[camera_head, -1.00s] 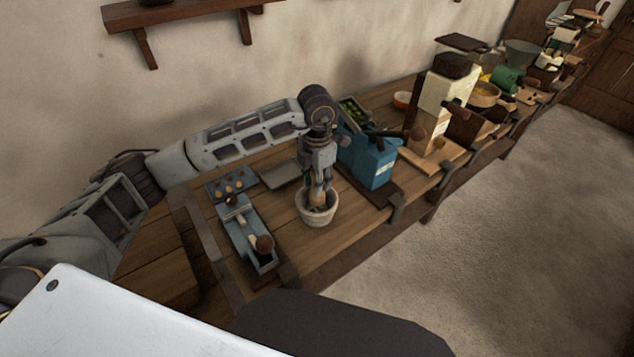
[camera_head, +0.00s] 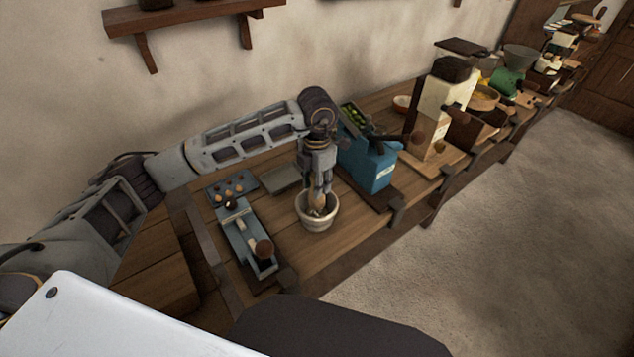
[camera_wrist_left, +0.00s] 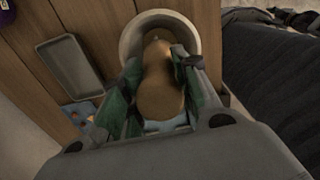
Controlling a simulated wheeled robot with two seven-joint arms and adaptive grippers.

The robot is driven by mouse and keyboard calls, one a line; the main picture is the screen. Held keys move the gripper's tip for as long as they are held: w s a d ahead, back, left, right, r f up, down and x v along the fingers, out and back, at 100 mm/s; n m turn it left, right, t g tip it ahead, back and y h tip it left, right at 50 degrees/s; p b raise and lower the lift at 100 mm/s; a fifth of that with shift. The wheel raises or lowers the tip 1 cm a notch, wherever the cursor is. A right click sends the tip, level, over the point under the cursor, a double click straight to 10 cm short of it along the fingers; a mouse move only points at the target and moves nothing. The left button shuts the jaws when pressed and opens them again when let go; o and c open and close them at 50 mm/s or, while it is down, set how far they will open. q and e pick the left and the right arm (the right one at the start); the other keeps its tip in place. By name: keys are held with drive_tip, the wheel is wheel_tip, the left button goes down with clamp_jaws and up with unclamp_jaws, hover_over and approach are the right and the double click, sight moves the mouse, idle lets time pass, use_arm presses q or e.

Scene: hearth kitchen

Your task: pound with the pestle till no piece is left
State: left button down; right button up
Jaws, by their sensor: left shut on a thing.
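A pale stone mortar (camera_head: 318,219) stands on the wooden counter; its rim also shows in the left wrist view (camera_wrist_left: 137,32). My left gripper (camera_head: 318,186) points down over it, shut on the wooden pestle (camera_wrist_left: 160,85). The pestle's lower end is inside the mortar (camera_head: 317,207). In the left wrist view the two fingers (camera_wrist_left: 158,84) sit on either side of the pestle. Something pale shows in the mortar beside the pestle, but whether it is a piece cannot be told. My right gripper is not in view.
A blue-grey grinder box (camera_head: 247,243) with a knobbed handle stands left of the mortar, with a tray of small round things (camera_head: 230,187) behind. A grey tray (camera_head: 283,178) lies behind the mortar. A blue machine (camera_head: 371,165) stands close to the right.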

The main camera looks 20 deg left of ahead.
use_arm(q)
drive_tip(key=shift+f, duration=0.25)
idle(0.3)
drive_tip(key=shift+a+f+b, duration=0.1)
drive_tip(key=shift+f+b, duration=0.6)
drive_tip(key=shift+f, duration=0.05)
drive_tip(key=shift+f+b, duration=0.55)
drive_tip(key=shift+f, duration=0.2)
drive_tip(key=shift+r, duration=0.15)
drive_tip(key=shift+r, duration=0.15)
drive_tip(key=shift+r+p, duration=0.45)
drive_tip(key=shift+r, duration=0.05)
drive_tip(key=shift+r+p, duration=0.7)
drive_tip(key=shift+r, duration=0.9)
drive_tip(key=shift+f, duration=0.2)
